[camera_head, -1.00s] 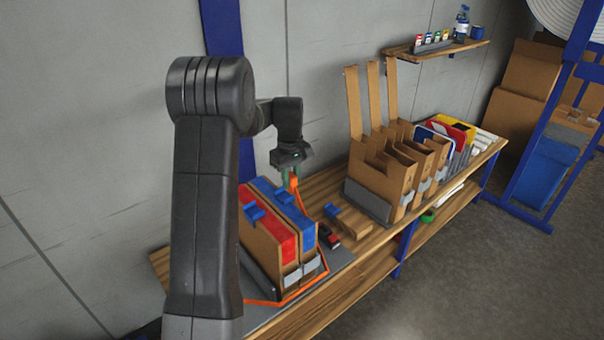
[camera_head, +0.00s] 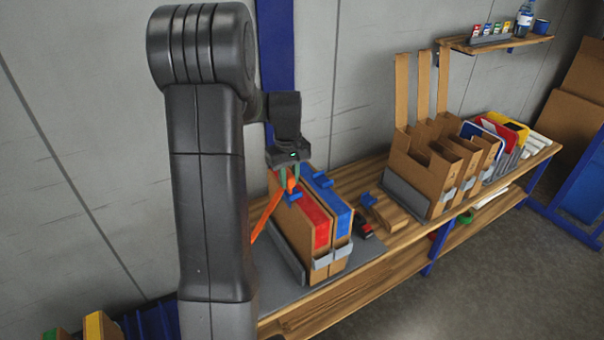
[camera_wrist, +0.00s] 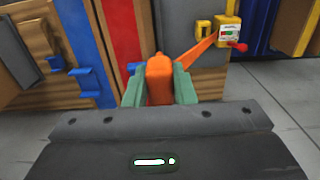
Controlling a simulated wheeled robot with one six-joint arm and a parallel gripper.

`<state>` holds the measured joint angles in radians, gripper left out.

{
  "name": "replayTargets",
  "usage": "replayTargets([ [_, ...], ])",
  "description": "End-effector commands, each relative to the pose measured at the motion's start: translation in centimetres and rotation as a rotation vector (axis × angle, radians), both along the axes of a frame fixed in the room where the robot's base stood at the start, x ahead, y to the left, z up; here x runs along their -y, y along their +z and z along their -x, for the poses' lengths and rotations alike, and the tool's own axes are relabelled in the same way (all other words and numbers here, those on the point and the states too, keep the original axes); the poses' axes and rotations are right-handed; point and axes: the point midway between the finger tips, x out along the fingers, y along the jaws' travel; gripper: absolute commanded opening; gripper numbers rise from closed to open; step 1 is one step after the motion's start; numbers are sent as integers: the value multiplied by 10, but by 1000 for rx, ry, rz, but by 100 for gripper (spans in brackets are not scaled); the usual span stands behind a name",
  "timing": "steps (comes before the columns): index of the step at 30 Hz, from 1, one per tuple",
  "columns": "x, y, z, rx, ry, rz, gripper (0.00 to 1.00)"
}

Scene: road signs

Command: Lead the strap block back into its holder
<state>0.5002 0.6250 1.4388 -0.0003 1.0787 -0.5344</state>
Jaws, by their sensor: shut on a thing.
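My gripper (camera_head: 288,179) is shut on the orange strap block (camera_head: 291,185), above the left end of the bench. In the wrist view the block (camera_wrist: 158,80) sits between the green fingers. An orange strap (camera_wrist: 197,49) runs from it up and right to a yellow fitting (camera_wrist: 204,31) with a white labelled box and red knob, on the bench's wooden end. I cannot tell whether this fitting is the holder. In the head view the strap (camera_head: 264,217) slants down left and goes behind my arm. Two cartons, with a red band (camera_head: 318,226) and a blue band (camera_head: 342,215), stand beside the gripper.
The cartons stand in a grey rack on a grey mat (camera_head: 285,290). Blue clips stick up from their tops. A wooden block (camera_head: 385,212) and a small red-black item (camera_head: 362,228) lie right of them. Open cartons (camera_head: 428,168) stand farther right. A blue post rises behind the gripper.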

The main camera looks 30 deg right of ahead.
Motion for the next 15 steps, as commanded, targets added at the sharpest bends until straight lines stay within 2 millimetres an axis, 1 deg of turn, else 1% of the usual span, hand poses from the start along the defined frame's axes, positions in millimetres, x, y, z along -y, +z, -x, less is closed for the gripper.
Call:
replayTargets([
  [1, -8, -1, 0, 1, 3, 1, 9],
  [15, -74, -4, 2, 1, 3, 1, 9],
])
